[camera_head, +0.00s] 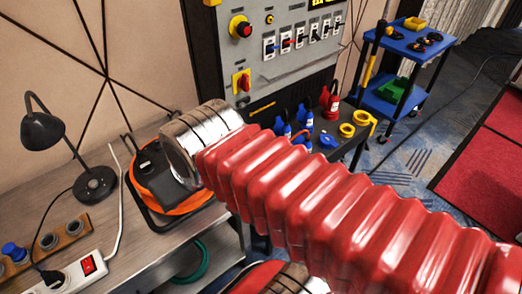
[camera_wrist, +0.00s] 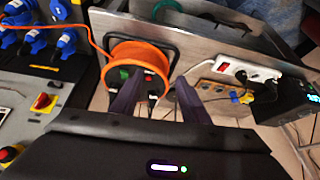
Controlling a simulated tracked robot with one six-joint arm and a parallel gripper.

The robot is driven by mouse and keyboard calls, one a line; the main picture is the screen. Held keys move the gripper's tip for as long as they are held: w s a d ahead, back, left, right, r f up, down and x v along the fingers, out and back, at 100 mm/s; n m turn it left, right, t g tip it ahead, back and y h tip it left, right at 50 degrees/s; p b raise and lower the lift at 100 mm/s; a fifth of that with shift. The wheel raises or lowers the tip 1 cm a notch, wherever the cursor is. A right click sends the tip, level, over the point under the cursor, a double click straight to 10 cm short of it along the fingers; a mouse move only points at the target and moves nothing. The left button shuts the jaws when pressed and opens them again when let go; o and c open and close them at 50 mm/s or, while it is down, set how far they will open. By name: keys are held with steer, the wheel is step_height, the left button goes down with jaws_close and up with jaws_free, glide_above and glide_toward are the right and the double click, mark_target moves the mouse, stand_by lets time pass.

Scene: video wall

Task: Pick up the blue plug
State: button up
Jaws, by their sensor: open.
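Several blue plugs are in view, and I cannot tell which one the task means. In the head view, a blue plug (camera_head: 14,251) sits in the wooden socket strip (camera_head: 72,228) at the bench's left end. A small blue piece (camera_wrist: 243,98) shows by the wooden strip (camera_wrist: 212,88) in the wrist view. Other blue plugs (camera_wrist: 37,40) are at the panel, upper left in the wrist view. My gripper (camera_wrist: 157,84) is open and empty, its dark fingers in front of the orange cable reel (camera_wrist: 138,57). The head view does not clearly show its fingers.
The orange reel (camera_head: 172,196) stands on the bench beside a black lamp (camera_head: 44,131) and a white power strip (camera_head: 78,273). Blue and red connectors (camera_head: 330,101) stand on a shelf below the control panel (camera_head: 290,50). A blue cart (camera_head: 409,37) stands at the back right.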

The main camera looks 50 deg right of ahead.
steer(key=shift+o, duration=0.8)
steer(key=shift+w+d+m, duration=0.15)
steer(key=shift+w+m, duration=0.2)
steer(key=shift+m, duration=0.05)
steer(key=shift+o, duration=0.7)
steer(key=w+d+m, duration=0.6)
steer(key=w+m, duration=0.2)
steer(key=m, duration=0.1)
steer(key=shift+w+d+f+m+g, duration=0.15)
steer(key=shift+w+f+m+g, duration=0.2)
steer(key=shift+f+m, duration=0.1)
steer(key=w+d+f+m, duration=0.35)
steer(key=d+m, duration=0.25)
steer(key=d, duration=0.2)
steer(key=w+d+f+m, duration=0.3)
steer(key=d+f+m, duration=0.1)
steer(key=d+m, duration=0.3)
steer(key=w+d+f+m, duration=0.3)
steer(key=d+m, duration=0.3)
steer(key=d, duration=0.2)
steer(key=s+d+f+m+h, duration=0.1)
steer(key=d+f+m, duration=0.8)
steer(key=d, duration=0.3)
steer(key=shift+s+d+f, duration=0.2)
steer(key=shift+s+d, duration=0.15)
steer(key=shift+f+g, duration=0.1)
steer(key=shift+g, duration=0.25)
steer(key=shift+x, duration=4.25)
steer(key=shift+w, duration=0.1)
